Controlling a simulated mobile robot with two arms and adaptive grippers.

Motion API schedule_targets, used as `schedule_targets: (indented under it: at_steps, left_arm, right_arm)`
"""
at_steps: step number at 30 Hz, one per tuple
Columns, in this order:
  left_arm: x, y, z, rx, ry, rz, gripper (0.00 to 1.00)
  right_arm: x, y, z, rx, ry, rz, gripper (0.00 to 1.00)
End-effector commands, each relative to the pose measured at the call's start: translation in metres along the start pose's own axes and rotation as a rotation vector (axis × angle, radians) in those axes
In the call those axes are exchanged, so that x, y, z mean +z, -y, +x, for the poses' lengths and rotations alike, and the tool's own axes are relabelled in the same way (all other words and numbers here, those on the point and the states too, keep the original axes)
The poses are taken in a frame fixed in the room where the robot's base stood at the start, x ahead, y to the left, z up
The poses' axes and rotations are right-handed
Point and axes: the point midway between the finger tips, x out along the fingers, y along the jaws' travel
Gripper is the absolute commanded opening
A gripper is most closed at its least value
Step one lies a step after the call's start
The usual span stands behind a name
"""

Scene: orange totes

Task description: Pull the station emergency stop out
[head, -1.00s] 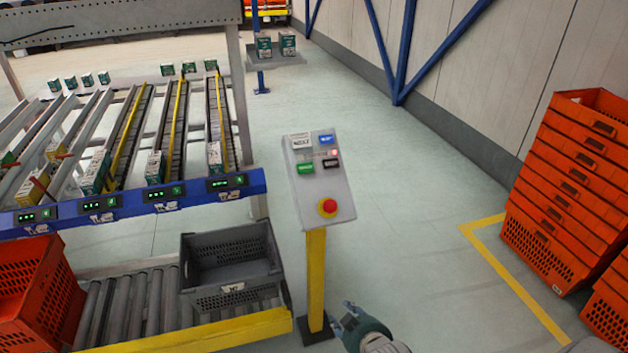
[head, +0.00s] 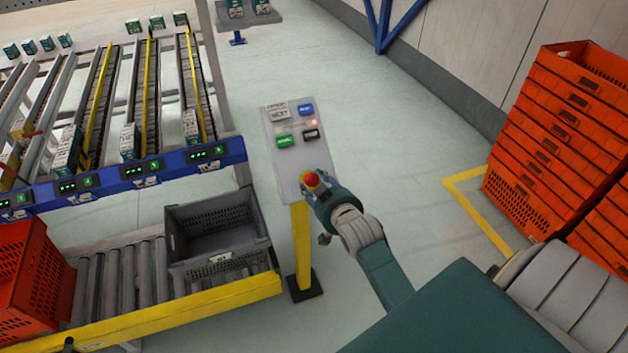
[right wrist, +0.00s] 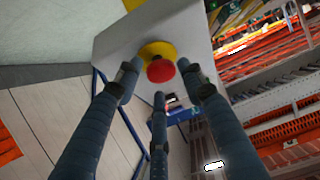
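The station emergency stop (head: 311,179) is a red button on a yellow base, low on the light grey panel of a yellow post. In the right wrist view the red button (right wrist: 160,70) faces me near the top middle. My right gripper (head: 314,192) is at the button in the head view, its hand covering part of the panel's lower corner. In the right wrist view the three fingers of the gripper (right wrist: 161,82) are spread around the button, with gaps visible between fingertips and red cap. Depth contact cannot be told. My left gripper is not in view.
The panel also has a green button (head: 284,141), a blue button (head: 306,109) and a black one (head: 311,134). A grey tote (head: 215,228) stands on the roller conveyor to the left. Orange totes (head: 560,130) are stacked at right. Floor between is clear.

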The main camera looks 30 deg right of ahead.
Motion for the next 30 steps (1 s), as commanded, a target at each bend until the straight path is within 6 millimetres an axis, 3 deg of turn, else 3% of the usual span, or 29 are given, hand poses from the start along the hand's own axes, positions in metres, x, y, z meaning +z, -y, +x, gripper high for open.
schedule_targets:
  at_steps: [6,15,21,30]
  left_arm:
    - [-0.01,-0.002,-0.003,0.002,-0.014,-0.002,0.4]
    - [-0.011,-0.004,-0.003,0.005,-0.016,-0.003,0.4]
    - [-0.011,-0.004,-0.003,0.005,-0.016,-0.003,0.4]
    - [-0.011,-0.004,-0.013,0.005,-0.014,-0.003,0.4]
  right_arm:
    - [-0.001,0.0,0.018,-0.001,0.0,-0.001,0.39]
    - [0.0,0.0,0.02,-0.001,0.0,-0.001,0.39]
    - [0.001,0.0,0.02,-0.001,0.001,-0.001,0.01]
    - [-0.005,0.0,0.017,0.0,0.004,0.0,0.0]
